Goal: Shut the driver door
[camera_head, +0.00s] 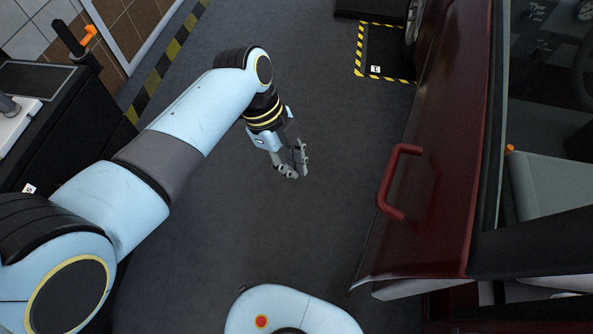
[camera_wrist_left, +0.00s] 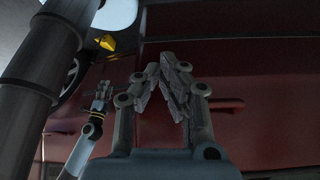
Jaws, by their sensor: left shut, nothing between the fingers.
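The driver door (camera_head: 425,190) is a dark red panel at the right of the head view, with a red bar handle (camera_head: 398,180) on its outer face. Its near end stands out from the car body, so it looks partly open. My left gripper (camera_head: 297,170) is shut and empty over the floor, left of the handle and clear of the door. In the left wrist view, my left gripper's fingers (camera_wrist_left: 168,78) meet in front of the red door panel (camera_wrist_left: 265,60). A smaller gripper (camera_wrist_left: 102,95), apparently my right one, shows there; its jaws are too small to judge.
A black bench (camera_head: 75,125) stands at the left, beside yellow-black floor tape (camera_head: 160,75). A taped floor square (camera_head: 385,50) lies at the top, near a car wheel. The car seat (camera_head: 560,180) shows past the door. Grey floor (camera_head: 300,225) between my left arm and the door is clear.

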